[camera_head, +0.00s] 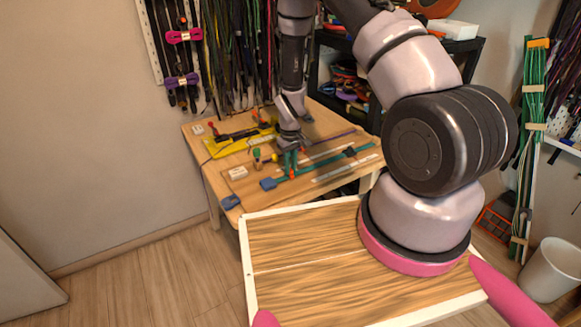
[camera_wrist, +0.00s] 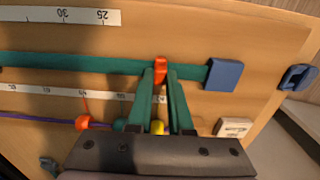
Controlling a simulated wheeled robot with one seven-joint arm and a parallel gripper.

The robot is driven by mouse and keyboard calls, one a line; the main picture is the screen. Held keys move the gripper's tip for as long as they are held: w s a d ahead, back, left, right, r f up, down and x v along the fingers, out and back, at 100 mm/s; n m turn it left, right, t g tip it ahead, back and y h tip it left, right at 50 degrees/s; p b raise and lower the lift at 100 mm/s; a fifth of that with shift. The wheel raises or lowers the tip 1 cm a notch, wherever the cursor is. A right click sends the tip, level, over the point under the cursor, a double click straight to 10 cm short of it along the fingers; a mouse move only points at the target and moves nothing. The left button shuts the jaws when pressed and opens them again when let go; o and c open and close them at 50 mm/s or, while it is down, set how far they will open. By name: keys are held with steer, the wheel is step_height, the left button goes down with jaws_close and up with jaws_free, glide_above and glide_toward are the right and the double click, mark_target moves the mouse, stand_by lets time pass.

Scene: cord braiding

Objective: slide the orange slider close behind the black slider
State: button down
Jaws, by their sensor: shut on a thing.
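The orange slider (camera_wrist: 160,66) sits on the teal strip (camera_wrist: 95,67) in the wrist view, a short way from the blue end block (camera_wrist: 224,74). My gripper (camera_wrist: 160,76) is shut on the orange slider, with one green finger on each side of it. In the head view my gripper (camera_head: 291,163) is over the near part of the strip, close to the blue end block (camera_head: 268,184). The black slider (camera_head: 350,151) appears as a dark piece farther right along the strip, well apart from my gripper. It is not clear in the wrist view.
White rulers (camera_wrist: 60,15) lie along both sides of the strip. A purple cord (camera_wrist: 35,118) with an orange piece (camera_wrist: 82,123) runs alongside.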

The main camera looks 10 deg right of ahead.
stand_by(0.5)
steer(key=w+d, duration=0.2)
steer(key=d, duration=0.4)
steer(key=w+d, duration=0.2)
steer(key=d, duration=0.4)
steer(key=w+d, duration=0.2)
steer(key=d, duration=0.4)
steer(key=c, duration=0.8)
jaws_free()
steer(key=shift+s, duration=0.1)
step_height(320, 180, up, 11)
